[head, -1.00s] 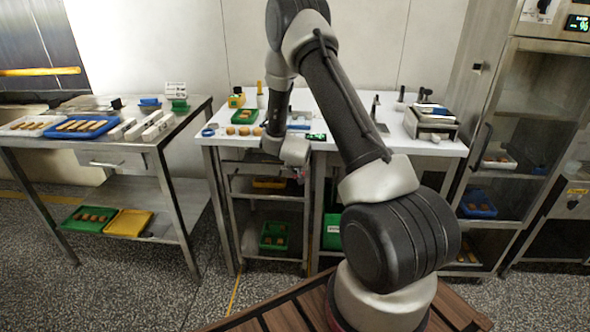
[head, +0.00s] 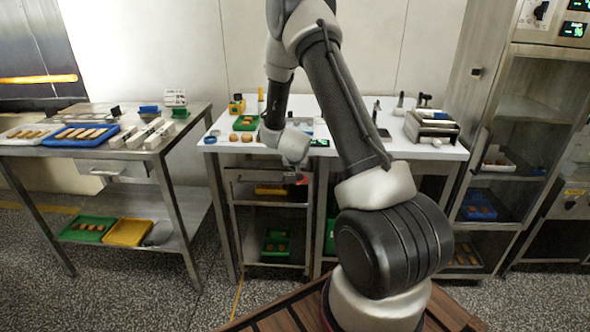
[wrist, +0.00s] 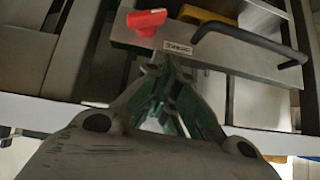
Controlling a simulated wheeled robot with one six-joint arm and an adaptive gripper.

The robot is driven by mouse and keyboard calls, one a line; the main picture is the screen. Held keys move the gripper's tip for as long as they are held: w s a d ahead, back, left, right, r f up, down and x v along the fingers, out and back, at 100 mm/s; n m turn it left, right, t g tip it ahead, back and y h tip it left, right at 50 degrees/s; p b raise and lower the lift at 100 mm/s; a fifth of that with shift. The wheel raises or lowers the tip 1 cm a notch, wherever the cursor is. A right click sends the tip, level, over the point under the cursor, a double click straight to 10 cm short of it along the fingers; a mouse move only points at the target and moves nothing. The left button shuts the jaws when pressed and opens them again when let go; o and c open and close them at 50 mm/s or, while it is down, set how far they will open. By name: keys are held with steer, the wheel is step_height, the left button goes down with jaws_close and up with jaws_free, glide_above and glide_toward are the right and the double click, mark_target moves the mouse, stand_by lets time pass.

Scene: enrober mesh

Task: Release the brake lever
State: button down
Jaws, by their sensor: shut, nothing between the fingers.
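The red lever (wrist: 147,20) sits on a grey metal front, left of a small label (wrist: 177,47) whose print I cannot read. I take it to be the brake lever. In the head view a small red spot (head: 302,180) below the white tabletop appears to be the same lever. My gripper (wrist: 168,62) has green fingers, shut and empty, with their tips just below the label. The tips are close to the lever, below and right of it; I cannot tell whether they touch anything. In the head view my wrist hides the fingers.
A black bar handle (wrist: 248,40) stands out right of the label. The white table (head: 215,149) above holds a green tray (head: 246,123) and small tools. A steel table (head: 190,118) stands left and a tall cabinet (head: 540,115) right. Speckled floor is free in front.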

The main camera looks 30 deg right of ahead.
steer(key=s+a+r, duration=0.3)
steer(key=a+r, duration=0.2)
steer(key=shift+s+a+r, duration=0.15)
steer(key=shift+a, duration=0.25)
steer(key=shift+a, duration=0.1)
steer(key=s+a+f+g+y, duration=0.2)
steer(key=s+a+f+y, duration=0.1)
steer(key=a+f, duration=0.15)
steer(key=s+a+r+n+g+y, duration=0.3)
steer(key=s+a+r, duration=0.2)
steer(key=s, duration=0.3)
steer(key=s+d+r+n, duration=0.1)
steer(key=s+r+n, duration=0.1)
steer(key=s+r, duration=1)
steer(key=s+d+r+n+t+h, duration=0.1)
steer(key=s+d+r+n, duration=0.1)
steer(key=s+r, duration=1)
steer(key=shift+s+d+r+t+h, duration=0.2)
steer(key=shift+s+r+t+h, duration=0.1)
steer(key=shift+s, duration=0.1)
